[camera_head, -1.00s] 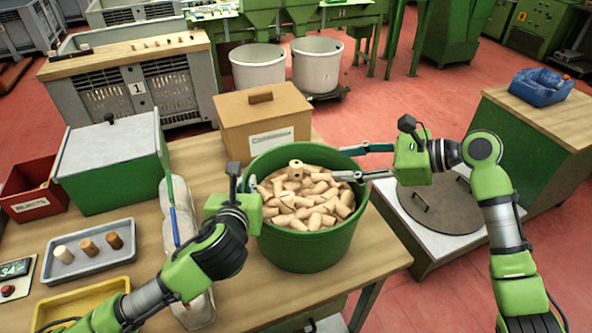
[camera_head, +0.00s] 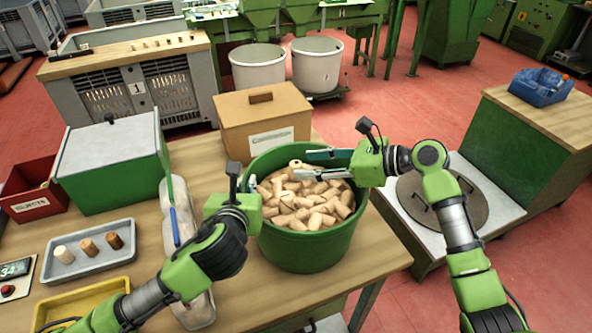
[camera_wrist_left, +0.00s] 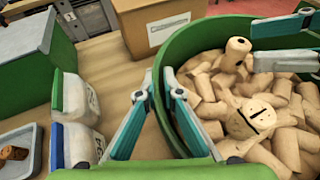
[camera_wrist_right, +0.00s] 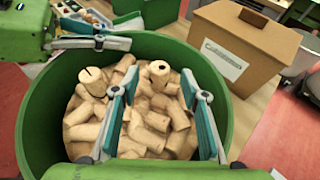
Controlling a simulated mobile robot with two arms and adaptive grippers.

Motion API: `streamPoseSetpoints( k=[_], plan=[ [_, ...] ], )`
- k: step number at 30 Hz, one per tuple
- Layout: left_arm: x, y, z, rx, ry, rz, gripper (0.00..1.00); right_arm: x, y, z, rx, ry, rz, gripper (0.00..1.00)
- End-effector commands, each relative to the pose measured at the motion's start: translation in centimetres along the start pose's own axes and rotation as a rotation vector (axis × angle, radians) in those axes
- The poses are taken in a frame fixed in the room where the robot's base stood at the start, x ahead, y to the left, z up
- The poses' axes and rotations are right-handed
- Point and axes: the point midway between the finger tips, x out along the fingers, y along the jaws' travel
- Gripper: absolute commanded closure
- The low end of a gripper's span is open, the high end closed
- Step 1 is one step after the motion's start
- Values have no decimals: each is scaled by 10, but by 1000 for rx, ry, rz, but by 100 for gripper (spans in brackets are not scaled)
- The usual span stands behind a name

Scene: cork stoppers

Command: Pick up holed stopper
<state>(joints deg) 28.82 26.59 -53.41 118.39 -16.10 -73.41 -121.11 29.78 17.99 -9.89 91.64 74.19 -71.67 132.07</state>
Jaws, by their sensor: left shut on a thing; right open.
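The holed stopper (camera_head: 295,164) is a pale cork with a dark hole in its top end. It stands on the cork heap in the green tub (camera_head: 308,245), near the far side. It also shows in the left wrist view (camera_wrist_left: 237,48) and the right wrist view (camera_wrist_right: 158,71). My right gripper (camera_wrist_right: 154,84) is open over the heap; its fingertips are on either side of the holed stopper's line, and I cannot tell whether they touch it. My left gripper (camera_wrist_left: 155,88) is shut on the tub's left rim.
A cork with a dark slot (camera_wrist_left: 251,117) lies nearby in the heap. A cardboard box (camera_head: 262,116) stands behind the tub. A grey tray (camera_head: 92,262) with three sample corks, a red bin (camera_head: 32,190) and a green box (camera_head: 112,165) are to the left.

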Motion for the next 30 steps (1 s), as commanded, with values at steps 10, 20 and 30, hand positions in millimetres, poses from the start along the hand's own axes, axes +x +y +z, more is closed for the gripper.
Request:
streamPoseSetpoints(
  k=[10, 20, 30],
  plan=[
    [0, -1, -2, 3, 5, -1, 100, 22, 0, 0, -1, 0, -1, 59],
    [0, -1, -3, 3, 5, -1, 100, 22, 0, 0, -1, 0, -1, 87],
    [0, -1, -3, 3, 6, -1, 100, 14, -1, 18, -4, -1, -2, 87]
  ],
)
